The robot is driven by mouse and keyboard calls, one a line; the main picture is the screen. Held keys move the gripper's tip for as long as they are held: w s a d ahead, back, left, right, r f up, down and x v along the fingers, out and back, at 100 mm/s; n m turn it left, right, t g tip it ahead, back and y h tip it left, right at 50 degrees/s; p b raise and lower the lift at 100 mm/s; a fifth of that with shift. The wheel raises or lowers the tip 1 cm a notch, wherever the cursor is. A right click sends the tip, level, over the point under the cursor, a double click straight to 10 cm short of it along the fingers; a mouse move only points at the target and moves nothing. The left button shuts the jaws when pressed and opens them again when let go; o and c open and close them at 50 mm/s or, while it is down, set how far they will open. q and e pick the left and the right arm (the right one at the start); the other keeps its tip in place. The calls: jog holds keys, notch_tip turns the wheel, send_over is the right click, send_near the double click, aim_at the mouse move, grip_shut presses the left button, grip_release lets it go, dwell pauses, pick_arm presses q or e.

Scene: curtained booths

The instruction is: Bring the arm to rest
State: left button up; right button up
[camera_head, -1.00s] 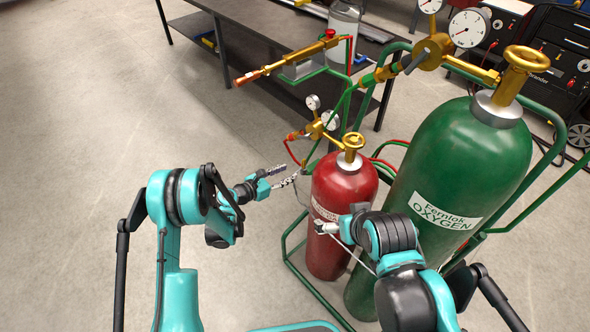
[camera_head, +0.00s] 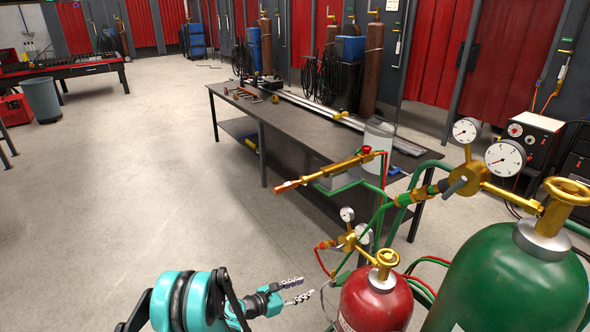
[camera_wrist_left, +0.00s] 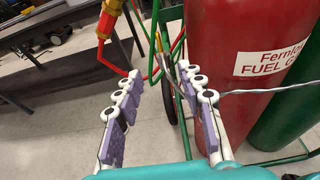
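My left gripper (camera_head: 296,290) is at the bottom of the head view, left of the red cylinder (camera_head: 376,302). Its two fingers are spread, with nothing between them. In the left wrist view, the open fingers (camera_wrist_left: 160,115) point toward hoses and the cart, with the red fuel gas cylinder (camera_wrist_left: 225,60) just to the right. A thin grey cable crosses near the right finger; I cannot tell whether it touches. My right gripper and arm are out of view.
The green oxygen cylinder (camera_head: 520,285) stands at the right. A brass torch (camera_head: 330,172) and gauges (camera_head: 505,157) sit above the cylinders. A long dark table (camera_head: 290,130) stands behind. The floor (camera_head: 110,190) to the left is clear.

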pick_arm(q)
jog(key=s+a+r+m+y, duration=0.35)
jog(key=s+r+m, duration=0.2)
jog(key=r, duration=0.25)
jog(key=s+a+r+m+y, duration=0.3)
jog(key=s+a+r+m, duration=0.2)
jog(key=r+m, duration=0.25)
jog(key=s+a+r+m+y, duration=0.1)
jog(key=s+a+m+y, duration=0.1)
jog(key=s+a+m, duration=0.3)
jog(key=s+a+r+m+g+y, duration=0.1)
jog(key=s+a+m+y, duration=0.2)
jog(key=s, duration=1.1)
jog(key=a+m, duration=0.3)
jog(key=a, duration=0.1)
jog(key=shift+r+m+y, duration=0.3)
jog(key=shift+r+y, duration=0.05)
jog(key=shift+r, duration=0.05)
